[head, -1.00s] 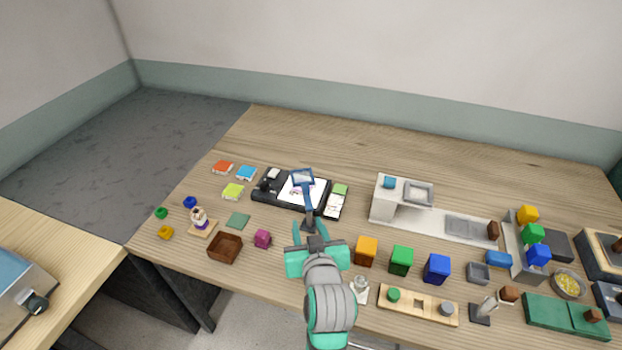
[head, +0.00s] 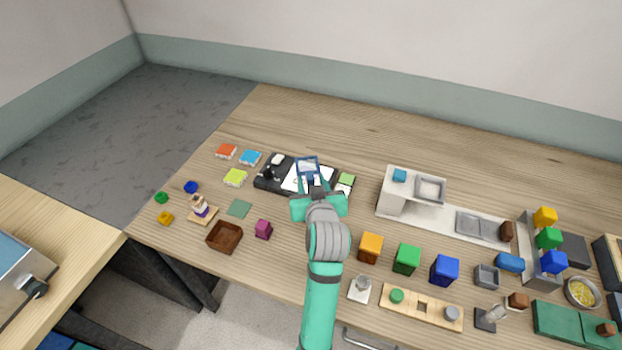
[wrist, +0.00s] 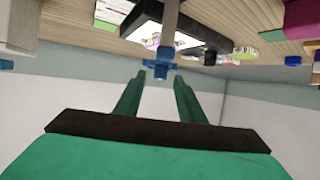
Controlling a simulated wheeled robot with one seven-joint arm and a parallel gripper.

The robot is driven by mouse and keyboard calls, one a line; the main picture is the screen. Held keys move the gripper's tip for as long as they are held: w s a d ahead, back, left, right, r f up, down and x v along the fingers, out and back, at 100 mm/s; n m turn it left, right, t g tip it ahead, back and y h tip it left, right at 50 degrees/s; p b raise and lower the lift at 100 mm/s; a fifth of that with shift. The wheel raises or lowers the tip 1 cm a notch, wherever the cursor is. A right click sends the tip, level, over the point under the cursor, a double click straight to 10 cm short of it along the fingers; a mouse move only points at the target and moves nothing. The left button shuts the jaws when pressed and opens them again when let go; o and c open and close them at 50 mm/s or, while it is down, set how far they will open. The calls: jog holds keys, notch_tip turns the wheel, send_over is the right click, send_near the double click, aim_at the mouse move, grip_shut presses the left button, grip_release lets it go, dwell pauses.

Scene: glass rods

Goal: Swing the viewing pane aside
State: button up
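The viewing pane (head: 307,168) is a small clear pane in a blue frame, standing over the white sheet (head: 293,178) on a black tray (head: 270,188). In the head view my gripper (head: 316,187) is just in front of it and hides its lower support. In the wrist view the gripper (wrist: 160,78) is open, with its two green fingers apart and nothing between them. A blue cross-shaped part (wrist: 160,68) on a grey post (wrist: 170,25) is just beyond the fingertips. I cannot tell whether they touch.
Left of the tray are colored tiles (head: 235,177), a figurine (head: 200,205) and a brown box (head: 225,237). At right are orange, green and blue cubes (head: 407,258) and a white raised stand (head: 392,203). The table behind the tray is clear.

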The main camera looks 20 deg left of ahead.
aim_at(310, 176)
jog(key=shift+x, duration=1.05)
jog(key=shift+d, duration=0.1)
grip_shut()
